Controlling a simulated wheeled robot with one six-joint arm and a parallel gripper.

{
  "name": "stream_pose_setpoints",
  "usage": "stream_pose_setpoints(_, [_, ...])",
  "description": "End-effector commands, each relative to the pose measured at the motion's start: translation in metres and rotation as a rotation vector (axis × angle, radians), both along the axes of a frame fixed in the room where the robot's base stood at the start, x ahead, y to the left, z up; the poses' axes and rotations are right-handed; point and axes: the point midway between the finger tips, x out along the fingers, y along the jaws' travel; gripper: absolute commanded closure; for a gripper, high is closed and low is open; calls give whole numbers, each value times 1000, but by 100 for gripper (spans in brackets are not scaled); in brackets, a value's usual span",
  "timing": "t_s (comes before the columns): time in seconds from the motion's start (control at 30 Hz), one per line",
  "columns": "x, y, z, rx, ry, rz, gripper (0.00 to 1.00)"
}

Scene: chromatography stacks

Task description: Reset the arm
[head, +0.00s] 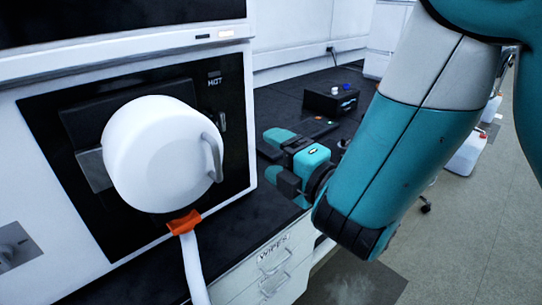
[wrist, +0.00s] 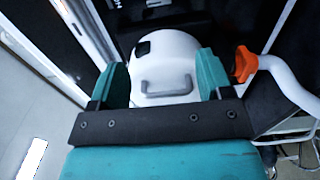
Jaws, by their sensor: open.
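My gripper (head: 292,147) is to the right of the white instrument, over the dark bench, at the end of my teal and grey arm. In the wrist view its two teal fingers (wrist: 162,72) stand wide apart with nothing gripped. A white rounded housing with a grey handle (wrist: 168,75) shows between and beyond the fingers. In the head view a white round housing (head: 155,155) with a grey side handle sticks out from the instrument's black front panel, left of my gripper and apart from it. Part of my wrist is hidden behind my forearm.
An orange collar (head: 184,222) and white hose hang below the housing; the collar also shows in the wrist view (wrist: 242,64). A small black box (head: 330,101) stands farther back on the bench. Open floor (head: 470,235) lies right.

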Motion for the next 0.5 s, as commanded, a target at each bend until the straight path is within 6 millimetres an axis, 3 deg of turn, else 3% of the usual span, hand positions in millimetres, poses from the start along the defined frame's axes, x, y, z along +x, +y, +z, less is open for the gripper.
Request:
stream_pose_setpoints(0.27, [4, -6, 2, 12, 15, -24, 28])
stream_pose_setpoints(0.37, [15, -24, 6, 72, 100, -125, 28])
stream_pose_setpoints(0.5, [33, -73, 8, 253, 371, -384, 28])
